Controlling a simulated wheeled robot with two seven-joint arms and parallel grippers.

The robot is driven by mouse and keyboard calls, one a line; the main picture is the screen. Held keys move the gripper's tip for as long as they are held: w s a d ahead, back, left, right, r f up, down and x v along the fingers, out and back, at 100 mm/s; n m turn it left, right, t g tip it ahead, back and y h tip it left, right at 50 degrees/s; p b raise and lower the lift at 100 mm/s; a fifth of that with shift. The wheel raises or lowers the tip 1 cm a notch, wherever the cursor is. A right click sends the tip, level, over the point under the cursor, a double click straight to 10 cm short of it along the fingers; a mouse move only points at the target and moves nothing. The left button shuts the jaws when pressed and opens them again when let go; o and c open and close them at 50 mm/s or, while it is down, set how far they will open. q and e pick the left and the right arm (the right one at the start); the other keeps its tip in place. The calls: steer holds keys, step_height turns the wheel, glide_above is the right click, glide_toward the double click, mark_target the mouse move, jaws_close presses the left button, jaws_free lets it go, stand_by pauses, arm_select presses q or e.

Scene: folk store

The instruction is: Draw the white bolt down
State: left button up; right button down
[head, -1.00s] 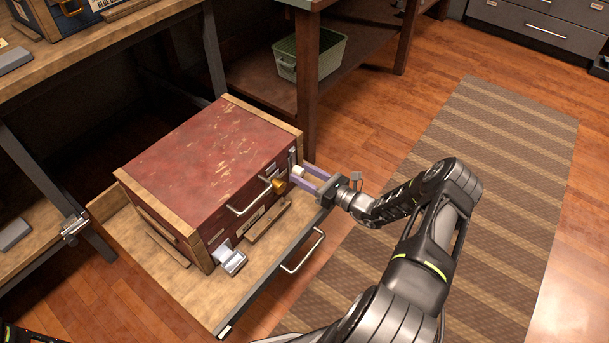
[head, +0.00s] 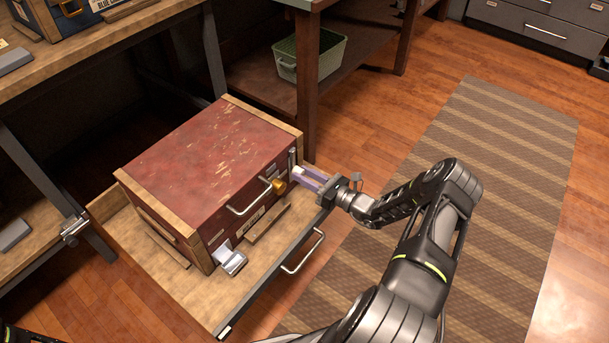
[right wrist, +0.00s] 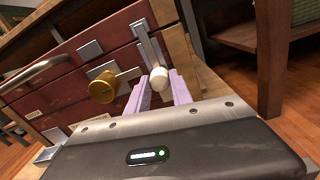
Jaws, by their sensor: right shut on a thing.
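The white bolt knob (right wrist: 159,80) sits on a vertical grey metal bolt strip (right wrist: 146,42) at the right end of the red chest's front. My right gripper (right wrist: 161,88) has its lilac fingers on both sides of the white knob and is shut on it. In the head view the right gripper (head: 304,177) reaches the red chest (head: 205,155) from the right, and the knob is a small pale spot between the fingers. A brass knob (right wrist: 103,87) is just left of the fingers.
The chest stands on a pulled-out wooden tray drawer (head: 190,295) with a metal handle (head: 303,250). A grey latch (head: 232,262) hangs at the chest's lower front. A table leg (head: 307,85) and a green basket (head: 310,55) are behind. The striped rug (head: 500,180) is clear.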

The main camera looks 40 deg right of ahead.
steer(key=shift+f, duration=0.1)
stand_by(0.7)
step_height(320, 180, down, 4)
steer(key=b, duration=0.3)
steer(key=shift+r, duration=0.3)
steer(key=c, duration=1.5)
jaws_free()
steer(key=o, duration=0.4)
steer(key=shift+c, duration=0.2)
